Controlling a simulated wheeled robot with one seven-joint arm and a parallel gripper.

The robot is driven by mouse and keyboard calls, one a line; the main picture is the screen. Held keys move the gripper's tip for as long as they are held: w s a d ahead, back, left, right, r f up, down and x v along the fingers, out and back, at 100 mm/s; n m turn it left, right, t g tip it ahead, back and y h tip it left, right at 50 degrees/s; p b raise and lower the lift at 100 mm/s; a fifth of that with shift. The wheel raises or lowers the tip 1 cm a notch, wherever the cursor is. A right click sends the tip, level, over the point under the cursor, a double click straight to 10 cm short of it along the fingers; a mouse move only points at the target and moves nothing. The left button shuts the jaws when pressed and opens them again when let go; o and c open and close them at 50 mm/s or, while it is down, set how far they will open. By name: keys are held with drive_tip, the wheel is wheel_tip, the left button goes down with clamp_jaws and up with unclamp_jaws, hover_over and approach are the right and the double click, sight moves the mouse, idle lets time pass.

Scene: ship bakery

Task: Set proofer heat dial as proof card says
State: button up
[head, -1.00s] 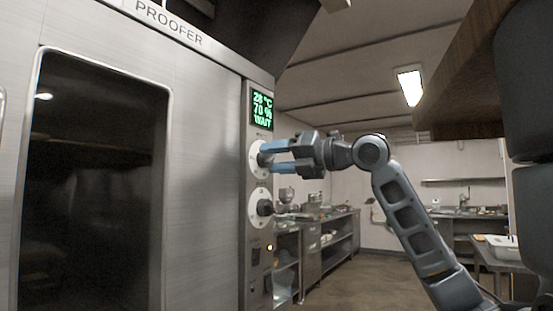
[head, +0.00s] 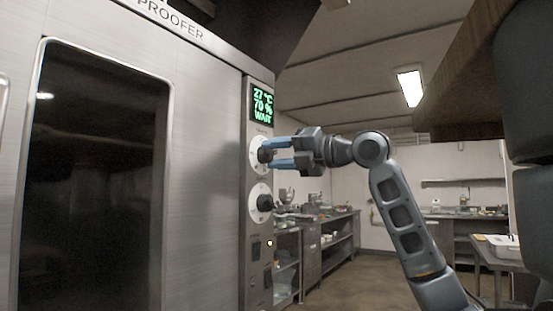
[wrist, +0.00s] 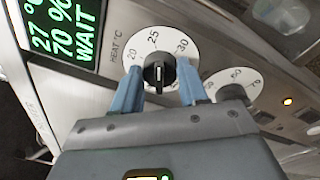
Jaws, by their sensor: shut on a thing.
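The proofer (head: 205,150) is a tall steel cabinet with a dark glass door on the left. Its green display (head: 262,104) reads 27 °C, 70 % and WAIT; it also shows in the wrist view (wrist: 62,30). The heat dial (wrist: 135,45) is a white disc marked 20, 25 and 30 with a black knob (wrist: 157,72). The knob has a white line; its exact setting is hard to read. My gripper (head: 267,156) has its blue fingers on either side of this knob, shut on it. No proof card is visible.
A second white dial with a black knob (head: 264,203) sits just below the heat dial. Switches and a small amber light (head: 270,243) are lower on the panel. Steel benches (head: 335,240) stand behind, with open floor between.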

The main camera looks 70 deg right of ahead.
drive_tip(key=m+b, duration=0.1)
drive_tip(key=m, duration=0.2)
drive_tip(key=shift+f+m, duration=0.15)
drive_tip(key=shift+m, duration=0.25)
drive_tip(key=m, duration=0.4)
drive_tip(key=shift+m+t+h, duration=0.3)
drive_tip(key=shift+m, duration=0.1)
drive_tip(key=m+h+p, duration=0.1)
drive_tip(key=m+p, duration=0.1)
drive_tip(key=m, duration=0.7)
drive_tip(key=shift+a+p, duration=0.15)
drive_tip(key=shift+p, duration=0.25)
drive_tip(key=m+h+p, duration=0.1)
drive_tip(key=m+p, duration=0.1)
drive_tip(key=m, duration=0.2)
drive_tip(key=shift+w+a+p, duration=0.1)
drive_tip(key=shift+p, duration=0.2)
drive_tip(key=m+p, duration=0.3)
drive_tip(key=shift+m, duration=0.4)
drive_tip(key=m+g+p, duration=0.1)
drive_tip(key=m+p, duration=0.2)
drive_tip(key=shift+a+m+h+p, duration=0.1)
drive_tip(key=shift+m+h+p, duration=0.2)
drive_tip(key=shift+p, duration=0.1)
drive_tip(key=shift+m+p, duration=1.15)
drive_tip(key=shift+m, duration=0.05)
drive_tip(key=shift+f+m, duration=0.15)
drive_tip(key=shift+m, duration=0.15)
